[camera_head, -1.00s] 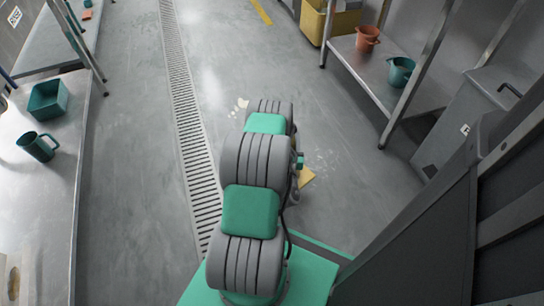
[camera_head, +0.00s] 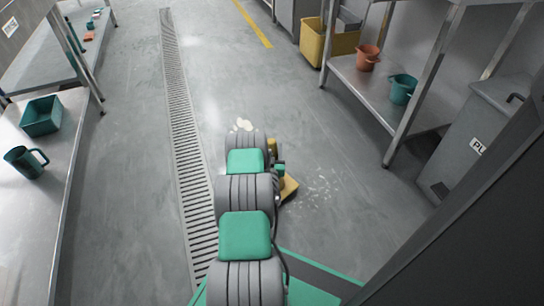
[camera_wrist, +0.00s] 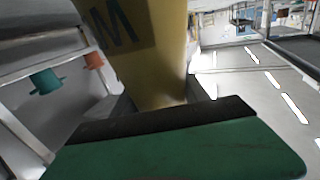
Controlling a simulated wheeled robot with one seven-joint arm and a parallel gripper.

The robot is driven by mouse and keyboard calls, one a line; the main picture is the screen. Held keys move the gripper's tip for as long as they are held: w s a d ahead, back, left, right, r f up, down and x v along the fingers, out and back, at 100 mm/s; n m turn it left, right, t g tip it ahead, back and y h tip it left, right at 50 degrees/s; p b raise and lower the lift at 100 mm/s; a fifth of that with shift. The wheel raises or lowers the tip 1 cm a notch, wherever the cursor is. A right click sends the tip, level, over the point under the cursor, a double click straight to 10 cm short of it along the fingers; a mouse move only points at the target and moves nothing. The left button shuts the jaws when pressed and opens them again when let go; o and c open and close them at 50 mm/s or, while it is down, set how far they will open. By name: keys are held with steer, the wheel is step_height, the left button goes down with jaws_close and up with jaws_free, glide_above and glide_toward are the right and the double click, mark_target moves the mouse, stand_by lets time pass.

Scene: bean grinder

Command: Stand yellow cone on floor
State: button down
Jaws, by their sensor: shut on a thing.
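The yellow cone (camera_wrist: 150,45) fills the upper middle of the wrist view, with part of a dark letter marking on it. In the head view only yellow parts of it (camera_head: 289,188) show, beside and behind the end of my arm, low over the floor. My gripper (camera_wrist: 165,112) is shut on the cone; one green finger with a black pad lies across the cone in the wrist view. The other finger and the rest of the cone are hidden. I cannot tell whether the cone touches the floor.
A pale spill (camera_head: 242,125) lies on the floor just past my arm's end. A drain grate (camera_head: 182,125) runs along the left. A metal shelf (camera_head: 385,105) with pots and a yellow bucket (camera_head: 327,43) stand right. A metal table (camera_head: 35,225) stands left. The floor between is open.

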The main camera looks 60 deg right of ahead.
step_height(320, 180, down, 2)
steer(key=shift+f, duration=0.3)
steer(key=c, duration=0.6)
jaws_free()
steer(key=shift+a, duration=0.1)
